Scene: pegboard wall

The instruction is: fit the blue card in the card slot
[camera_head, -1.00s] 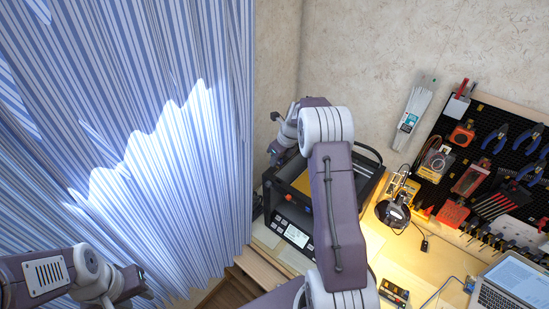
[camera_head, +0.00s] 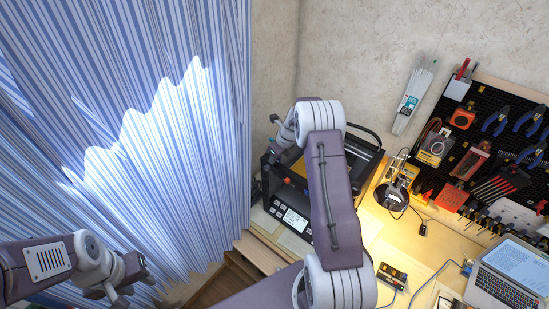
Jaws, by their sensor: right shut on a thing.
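My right arm rises through the middle of the head view and bends left at its top. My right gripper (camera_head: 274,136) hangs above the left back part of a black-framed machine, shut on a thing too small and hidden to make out. I cannot pick out the blue card or the card slot in this view. My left gripper (camera_head: 138,275) is at the lower left in front of the curtain, away from the table; its fingers are too small and dark to judge.
The black-framed machine (camera_head: 293,219) with a light control panel stands on the table's left part, partly behind my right arm. A lamp (camera_head: 393,195), a small device (camera_head: 391,276) and a laptop (camera_head: 510,270) are to the right. A striped curtain (camera_head: 130,100) fills the left.

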